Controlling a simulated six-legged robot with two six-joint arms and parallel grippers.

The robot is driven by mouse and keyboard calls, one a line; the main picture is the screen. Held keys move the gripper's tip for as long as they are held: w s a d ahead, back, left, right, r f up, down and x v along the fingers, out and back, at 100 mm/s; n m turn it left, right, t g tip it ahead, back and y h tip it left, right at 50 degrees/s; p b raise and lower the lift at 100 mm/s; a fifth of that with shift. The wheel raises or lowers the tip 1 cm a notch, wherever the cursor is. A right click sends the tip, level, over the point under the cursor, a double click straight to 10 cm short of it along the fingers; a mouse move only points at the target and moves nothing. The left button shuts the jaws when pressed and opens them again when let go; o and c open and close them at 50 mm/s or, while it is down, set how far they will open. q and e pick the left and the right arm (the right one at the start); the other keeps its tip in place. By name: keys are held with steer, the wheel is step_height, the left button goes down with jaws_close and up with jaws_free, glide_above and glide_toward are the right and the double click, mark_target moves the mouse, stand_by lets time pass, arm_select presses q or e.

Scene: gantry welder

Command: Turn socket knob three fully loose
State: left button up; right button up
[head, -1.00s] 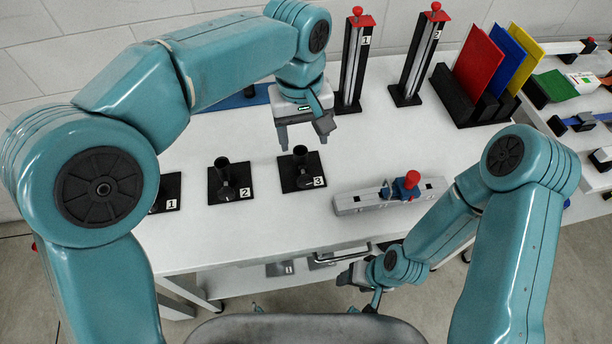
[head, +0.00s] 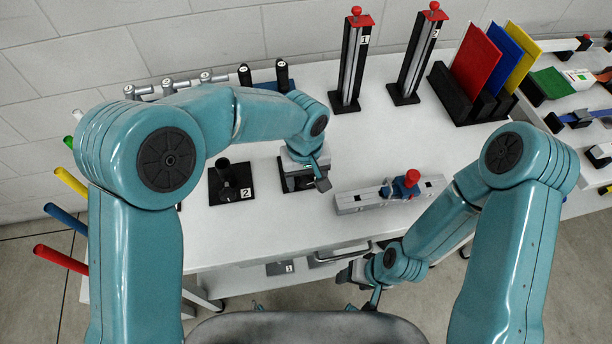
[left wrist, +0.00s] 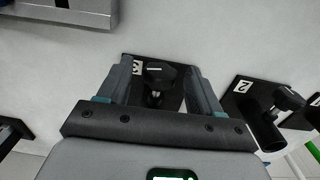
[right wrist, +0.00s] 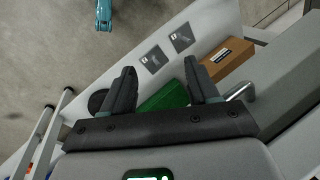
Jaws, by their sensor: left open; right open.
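Socket three is a black base plate (left wrist: 134,66) marked 3 with a black knob (left wrist: 158,74) that carries a white line. In the left wrist view the knob lies between the two fingers of my left gripper (left wrist: 160,85), which is open around it; I cannot tell whether the fingers touch it. In the head view my left gripper (head: 303,180) is low over socket three and hides most of it. My right gripper (right wrist: 162,85) is open and empty, low beside the table's front edge.
Socket two (head: 231,182) stands just left of socket three. A grey rail fixture with a red-topped blue clamp (head: 406,184) lies to the right. Two upright posts (head: 352,62) (head: 418,58) and coloured plates (head: 490,65) stand at the back.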

arm_select(q)
steer(key=shift+f, duration=0.3)
steer(key=shift+c, duration=0.4)
steer(key=c, duration=1)
steer(key=shift+a+f+h+b, duration=0.15)
steer(key=shift+h+b, duration=0.35)
steer(key=shift+b, duration=0.3)
steer(key=h+b, duration=0.1)
steer(key=b, duration=0.2)
steer(key=t+h+b, duration=0.1)
steer(key=h+b, duration=0.1)
steer(key=b, duration=0.1)
steer(key=h+b, duration=0.2)
steer(key=b, duration=0.1)
steer(key=shift+a+f+b, duration=0.15)
steer(key=shift+a+b, duration=0.15)
steer(key=shift+t+h+b, duration=0.3)
steer(key=shift+h+b, duration=0.2)
steer(key=shift+b, duration=0.05)
steer(key=shift+r, duration=0.25)
